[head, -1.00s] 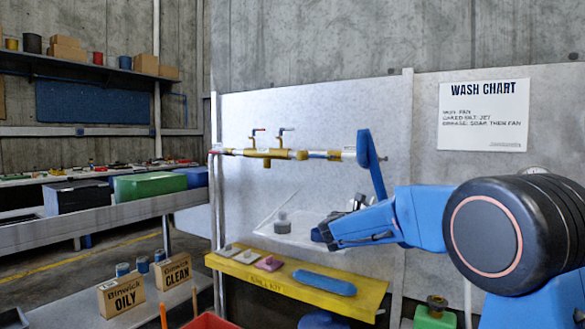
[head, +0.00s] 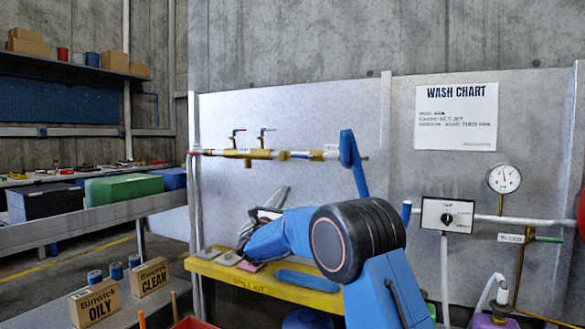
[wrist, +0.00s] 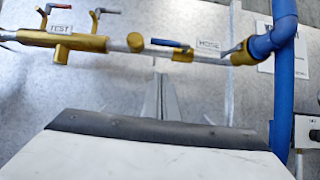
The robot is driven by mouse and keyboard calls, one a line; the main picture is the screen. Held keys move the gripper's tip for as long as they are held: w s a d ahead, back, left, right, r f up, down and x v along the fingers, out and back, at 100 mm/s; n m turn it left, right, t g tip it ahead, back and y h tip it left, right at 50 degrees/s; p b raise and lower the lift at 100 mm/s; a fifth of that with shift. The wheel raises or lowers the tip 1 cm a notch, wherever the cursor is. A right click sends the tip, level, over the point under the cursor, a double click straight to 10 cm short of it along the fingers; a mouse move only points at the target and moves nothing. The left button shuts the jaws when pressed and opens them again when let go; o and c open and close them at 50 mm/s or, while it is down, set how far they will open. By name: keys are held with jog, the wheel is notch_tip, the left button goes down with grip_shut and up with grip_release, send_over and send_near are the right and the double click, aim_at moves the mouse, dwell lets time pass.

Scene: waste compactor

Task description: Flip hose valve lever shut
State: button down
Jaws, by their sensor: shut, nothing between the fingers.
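The brass hose valve (wrist: 183,54) sits on the wall pipe near the HOSE tag (wrist: 208,46). Its blue lever (wrist: 170,43) lies roughly along the pipe in the wrist view. In the head view the valve (head: 284,155) is small, and its lever is hard to make out. A blue hose (wrist: 283,80) hangs from the pipe's right end. My gripper (wrist: 160,85) is shut and empty, below the pipe and apart from the lever. In the head view my gripper (head: 282,195) points up in front of the splash panel.
Two more levers, red (wrist: 48,10) and dark (wrist: 104,11), stand up from the pipe near the TEST tag (wrist: 60,28). A yellow shelf (head: 228,275) holds pads below. A gauge (head: 503,179) and a dial box (head: 447,214) are at right.

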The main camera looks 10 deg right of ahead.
aim_at(303, 156)
jog(key=s+r+x, duration=0.1)
jog(key=r+x, duration=0.1)
jog(key=x, duration=1.1)
jog(key=shift+s+a, duration=0.2)
jog(key=shift+a, duration=0.2)
